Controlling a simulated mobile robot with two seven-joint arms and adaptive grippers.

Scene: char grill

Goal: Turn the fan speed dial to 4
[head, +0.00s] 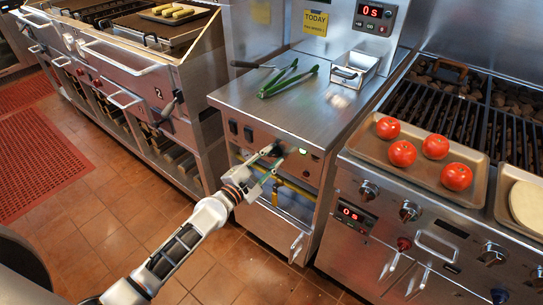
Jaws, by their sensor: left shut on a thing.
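My left gripper (270,160) reaches up to the front panel of the middle steel counter. Its fingers are shut on a dark dial (280,148) on that panel. The fingers partly hide the dial, and its pointer and numbers are too small to read. My right gripper is not in view.
Two dark switches (241,130) are left on the same panel. Green tongs (288,80) and a metal box (354,70) lie on the counter top. A tray (362,147) with several tomatoes (402,153) rests on the right grill. Tiled floor (110,222) is open at left.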

